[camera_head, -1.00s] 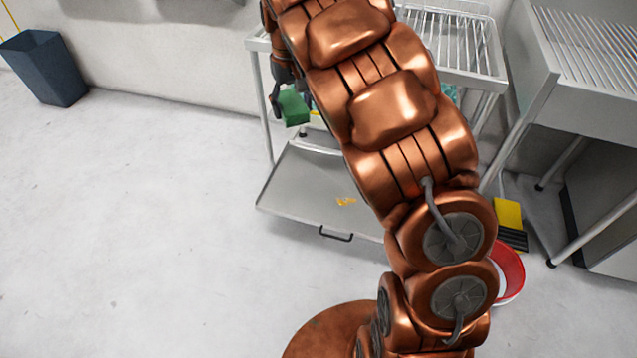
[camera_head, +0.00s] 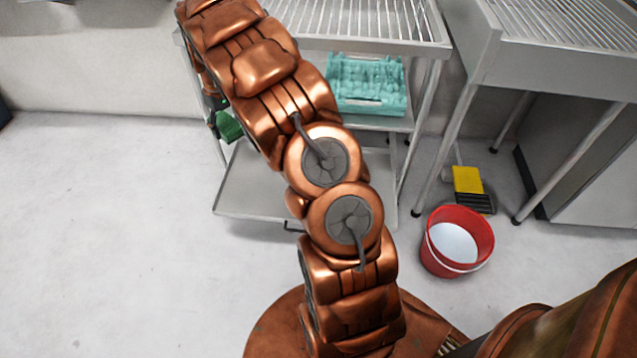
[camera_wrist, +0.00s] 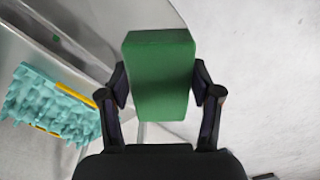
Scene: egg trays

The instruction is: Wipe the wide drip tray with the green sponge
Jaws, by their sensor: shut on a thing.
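The green sponge (camera_wrist: 160,75) is a block held between the two fingers of my gripper (camera_wrist: 163,88) in the wrist view. In the head view a part of the sponge (camera_head: 229,126) shows at the left of my arm, above the left rear part of the drip tray. The wide drip tray (camera_head: 250,190) is the low grey metal tray pulled out under the rack. My arm hides its middle, including the handle's right part. The sponge appears held off the tray, but I cannot tell the height.
A teal egg tray (camera_head: 368,85) sits on the rack's shelf. A red bucket (camera_head: 457,241) stands at the right, with a yellow and black brush (camera_head: 468,182) behind it. The floor at the left is clear.

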